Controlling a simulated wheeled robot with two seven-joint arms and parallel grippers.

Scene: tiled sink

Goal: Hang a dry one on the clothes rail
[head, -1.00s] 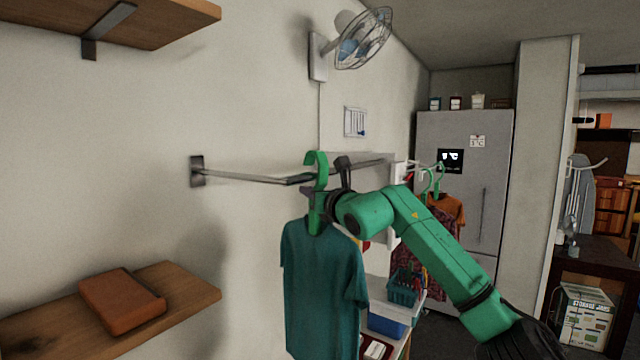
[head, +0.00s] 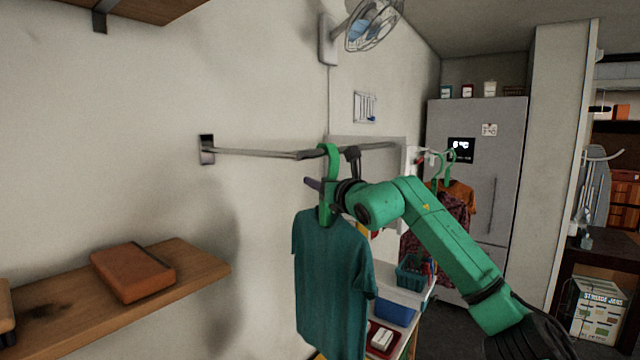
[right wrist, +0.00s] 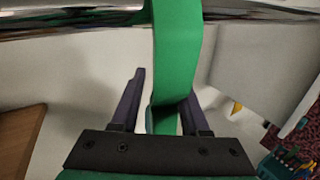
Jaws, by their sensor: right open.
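A teal shirt (head: 330,270) hangs on a green hanger (head: 331,160). The hanger's hook is up at the metal clothes rail (head: 250,153) and appears to be over it. The hanger also shows in the right wrist view (right wrist: 178,50), large, with its neck between the fingers. My right gripper (head: 325,188) is at the hanger's neck, just below the rail. In the right wrist view my right gripper (right wrist: 163,95) has its dark fingers apart on either side of the neck. Whether the shirt is dry cannot be seen. My left gripper is not in view.
An orange garment (head: 460,199) and a dark red patterned one (head: 420,235) hang farther back. A wooden shelf (head: 200,264) with a brown block (head: 132,272) is at the left. A wall fan (head: 370,28) is above. Baskets (head: 413,270) stand on a unit behind the shirt.

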